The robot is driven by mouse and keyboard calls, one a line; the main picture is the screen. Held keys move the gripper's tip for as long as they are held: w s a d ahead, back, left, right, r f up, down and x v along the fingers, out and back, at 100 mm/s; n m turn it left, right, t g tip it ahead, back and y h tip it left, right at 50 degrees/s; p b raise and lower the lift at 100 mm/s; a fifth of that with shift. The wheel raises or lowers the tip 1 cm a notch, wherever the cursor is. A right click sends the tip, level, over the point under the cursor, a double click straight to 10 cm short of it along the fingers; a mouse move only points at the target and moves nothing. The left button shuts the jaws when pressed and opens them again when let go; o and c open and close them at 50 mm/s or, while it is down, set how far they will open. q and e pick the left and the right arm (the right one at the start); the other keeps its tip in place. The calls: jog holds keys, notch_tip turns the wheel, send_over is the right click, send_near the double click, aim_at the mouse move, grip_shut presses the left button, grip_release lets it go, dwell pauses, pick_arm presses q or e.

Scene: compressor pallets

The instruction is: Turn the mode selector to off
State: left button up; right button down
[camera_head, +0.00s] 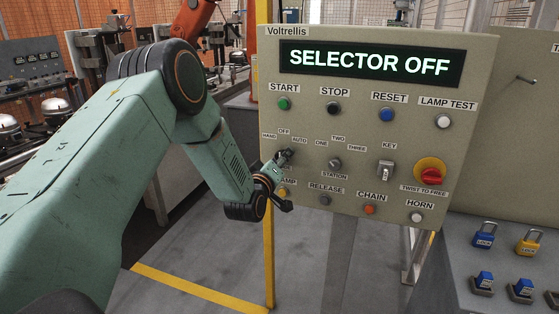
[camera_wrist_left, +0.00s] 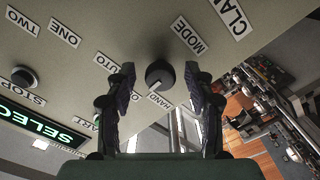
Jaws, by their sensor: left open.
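The grey control panel (camera_head: 300,240) stands upright in front of me, and its lit display (camera_head: 368,63) reads SELECTOR OFF. The mode selector (camera_wrist_left: 160,73) is a dark round knob with a light pointer mark, below the HAND, OFF and AUTO labels in the head view. There my left gripper (camera_head: 281,162) is in front of it and mostly hides it. In the left wrist view, my left gripper (camera_wrist_left: 160,67) is open, with one finger on each side of the knob and visible gaps between. My right gripper is not in view.
The station selector (camera_head: 335,164), key switch (camera_head: 386,171) and red twist-to-free knob (camera_head: 430,173) are to the right. A yellow button (camera_head: 283,192) is close below my left gripper. Padlocks (camera_head: 485,235) are on a grey box at the right. A yellow post (camera_head: 268,250) stands beside the panel.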

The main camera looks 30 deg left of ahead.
pick_arm(q)
jog(key=shift+s, duration=0.15)
jog(key=v, duration=1.2)
jog(key=shift+r, duration=0.1)
jog(key=shift+d, duration=0.1)
jog(key=s+d+f+m+g+h+b, duration=0.1)
jog(key=s+d+f+m+g+h, duration=0.15)
jog(key=s+d+f+g, duration=0.6)
jog(key=s+d+f+m+g+h+b, duration=0.15)
jog(key=s+f+m, duration=0.25)
jog(key=f, duration=0.9)
jog(key=s+d+f+m+g+b, duration=0.2)
jog(key=s+f, duration=0.5)
jog(key=s, duration=0.5)
jog(key=s+d+f+m+g+b, duration=0.2)
jog(key=s+f, duration=0.6)
jog(key=s, duration=0.4)
jog(key=d+g+b, duration=0.1)
jog(key=g+b, duration=0.1)
jog(key=g, duration=0.1)
jog(key=shift+s+d+f+m+g, duration=0.2)
jog(key=shift+f+m+g, duration=0.05)
jog(key=shift+m+g, duration=0.1)
